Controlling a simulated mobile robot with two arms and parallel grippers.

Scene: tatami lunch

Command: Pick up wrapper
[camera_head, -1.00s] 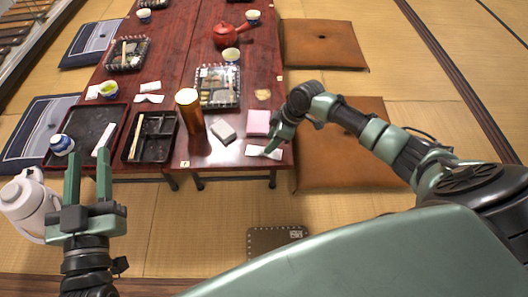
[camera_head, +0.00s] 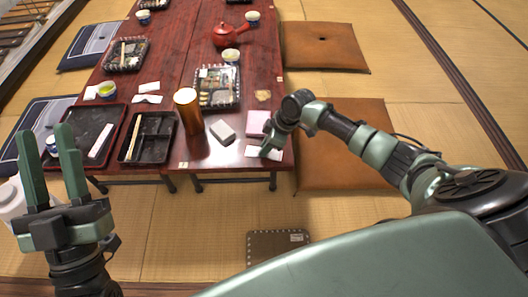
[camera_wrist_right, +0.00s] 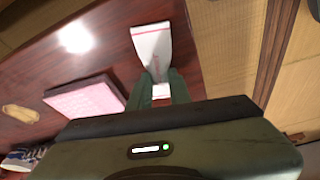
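The white wrapper (camera_head: 276,154) lies at the near right corner of the dark red table (camera_head: 226,160). In the right wrist view the wrapper (camera_wrist_right: 152,42) is a pale strip with a thin red line and creases, narrowing between my fingers. My right gripper (camera_head: 266,150) points down onto it, and its fingertips (camera_wrist_right: 159,76) are on either side of it. My left gripper (camera_head: 50,145) is open and empty, fingers up, in front of the table's left part.
A black tray (camera_head: 146,151) stands further left. A brown cushion (camera_head: 345,165) lies right of the table. The floor in front is mostly clear.

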